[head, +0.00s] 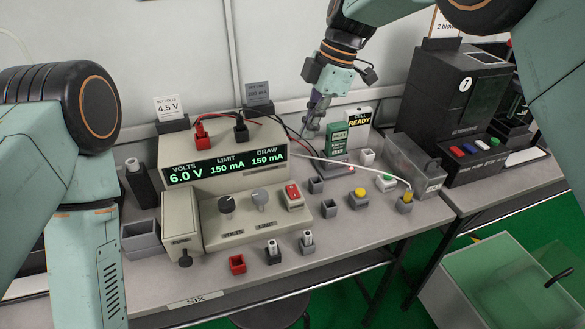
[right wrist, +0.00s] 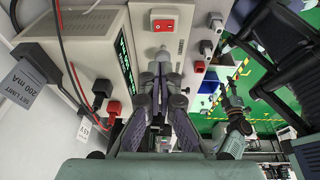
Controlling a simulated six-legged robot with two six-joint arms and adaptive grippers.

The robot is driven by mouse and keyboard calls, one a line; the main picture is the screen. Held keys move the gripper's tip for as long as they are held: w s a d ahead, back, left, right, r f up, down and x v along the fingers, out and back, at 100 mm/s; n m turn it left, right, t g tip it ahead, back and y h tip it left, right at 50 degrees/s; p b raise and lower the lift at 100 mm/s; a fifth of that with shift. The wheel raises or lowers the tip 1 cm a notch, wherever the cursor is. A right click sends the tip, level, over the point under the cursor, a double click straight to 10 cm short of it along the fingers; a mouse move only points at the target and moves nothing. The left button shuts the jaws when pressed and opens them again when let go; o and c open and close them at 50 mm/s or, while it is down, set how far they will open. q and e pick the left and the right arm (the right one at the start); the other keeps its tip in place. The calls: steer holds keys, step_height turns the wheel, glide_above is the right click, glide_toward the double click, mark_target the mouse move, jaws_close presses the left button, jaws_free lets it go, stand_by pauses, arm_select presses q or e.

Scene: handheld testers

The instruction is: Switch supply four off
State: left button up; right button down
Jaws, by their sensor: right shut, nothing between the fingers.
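The bench supply (head: 228,180) has a lit display reading 6.0 V, limit 150 mA, draw 150 mA. A plate at the bench edge before it reads SIX (head: 194,298); I see no plate reading four. Its red rocker switch (head: 292,195) is right of the dark volts knob (head: 226,204) and grey limit knob (head: 260,197). The switch also shows at the top of the right wrist view (right wrist: 163,22). My right gripper (head: 312,126) is shut and empty, above and behind the switch. Its fingertips (right wrist: 163,70) appear below the switch in the wrist view.
Red (head: 202,140) and black (head: 241,132) leads are plugged in on top of the supply. A green box (head: 338,138) and a READY sign stand behind. Several small blocks and buttons crowd the front.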

mark_target(292, 188)
steer(key=x, duration=0.4)
steer(key=b+x, duration=0.1)
steer(key=x, duration=0.3)
steer(key=d+b+x, duration=0.1)
steer(key=x, duration=0.4)
steer(key=shift+w+d+f, duration=0.1)
steer(key=shift+w+f, duration=0.05)
steer(key=shift+w, duration=0.1)
steer(key=shift+w+f, duration=0.15)
steer(key=shift+f, duration=0.25)
